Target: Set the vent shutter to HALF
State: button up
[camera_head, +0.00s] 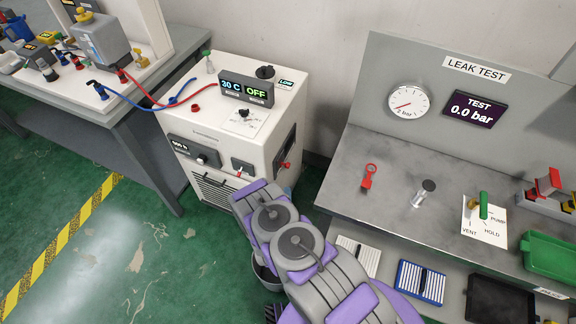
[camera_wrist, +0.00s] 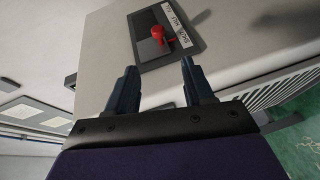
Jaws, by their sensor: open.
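In the wrist view, a red knob or small lever (camera_wrist: 158,36) sits on a dark plate (camera_wrist: 146,50) on a pale machine face. A white label (camera_wrist: 178,28) with small turned lettering lies beside it. The lever's exact setting is too small to read. My gripper (camera_wrist: 158,78) is open and empty, its two dark fingers apart, short of the plate and pointing toward it. In the head view, the white machine (camera_head: 226,128) has a small red part (camera_head: 239,174) on its front and a red lever (camera_head: 285,166) on its side. My arm hides the fingertips there.
The machine's grille (camera_wrist: 290,88) lies to the right in the wrist view. A red hose (camera_head: 150,104) and blue hose run from the left bench to the machine. The leak test bench (camera_head: 400,165) stands to the right. Open green floor (camera_head: 150,245) lies at left.

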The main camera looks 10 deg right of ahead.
aim_at(289, 166)
jog(key=b+x, duration=0.1)
jog(key=x, duration=0.4)
jog(key=b+x, duration=0.1)
jog(key=x, duration=0.5)
jog(key=b+x, duration=0.2)
jog(key=x, duration=0.4)
jog(key=shift+d, duration=0.3)
jog(key=shift+a, duration=0.1)
jog(key=shift+c, duration=0.8)
grip_shut()
